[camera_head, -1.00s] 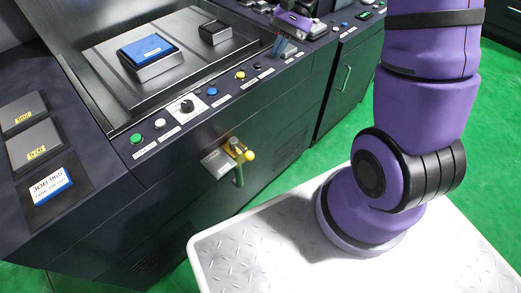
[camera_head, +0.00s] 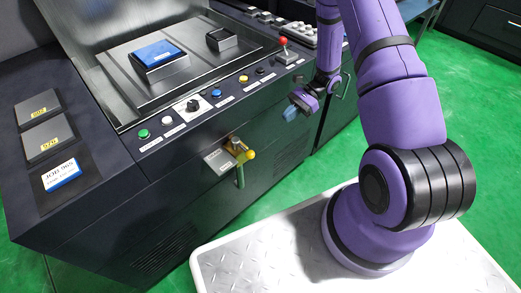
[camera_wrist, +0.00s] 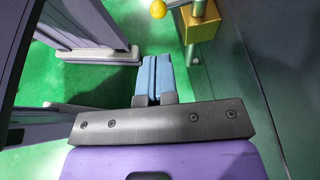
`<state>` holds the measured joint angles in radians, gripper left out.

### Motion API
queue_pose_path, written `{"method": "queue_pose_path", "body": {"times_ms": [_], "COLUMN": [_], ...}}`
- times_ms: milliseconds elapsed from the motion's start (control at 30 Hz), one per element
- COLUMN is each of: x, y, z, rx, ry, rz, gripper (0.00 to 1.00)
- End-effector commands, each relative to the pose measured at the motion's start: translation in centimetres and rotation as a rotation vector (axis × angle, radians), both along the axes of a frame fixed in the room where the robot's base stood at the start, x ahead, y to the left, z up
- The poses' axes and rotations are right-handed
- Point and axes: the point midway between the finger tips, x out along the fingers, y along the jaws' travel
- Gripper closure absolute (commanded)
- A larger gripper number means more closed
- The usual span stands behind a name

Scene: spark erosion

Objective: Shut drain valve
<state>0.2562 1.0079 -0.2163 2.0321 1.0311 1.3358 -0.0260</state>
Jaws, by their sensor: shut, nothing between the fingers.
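The drain valve (camera_head: 237,148) is on the dark front panel of the machine in the head view. It has a brass body, a yellow knob and a green part hanging down. In the wrist view, its brass block (camera_wrist: 199,22) and the round yellow knob (camera_wrist: 158,8) show at the top, cut off by the edge. My gripper (camera_head: 289,113) is to the right of the valve in the head view, in front of the panel and apart from it. Its blue fingers (camera_wrist: 152,75) are shut and empty in the wrist view.
A label plate (camera_head: 218,160) sits beside the valve. Above runs a control ledge with buttons, a black knob (camera_head: 193,105) and a red-topped lever (camera_head: 283,43). A blue-topped block (camera_head: 159,54) lies in the machine's tank. Green floor (camera_head: 281,185) is open before the panel.

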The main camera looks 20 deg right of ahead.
Motion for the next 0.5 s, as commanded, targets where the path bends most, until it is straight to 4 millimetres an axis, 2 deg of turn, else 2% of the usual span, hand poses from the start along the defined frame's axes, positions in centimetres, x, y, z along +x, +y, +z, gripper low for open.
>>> {"method": "queue_pose_path", "body": {"times_ms": [167, 500], "x": [-0.2, -0.3], "y": [-0.2, -0.3], "z": [-1.6, -1.8], "rx": [0.011, 0.013], "ry": [0.024, 0.028], "rz": [-0.028, -0.031], "gripper": [1.00, 1.00]}}
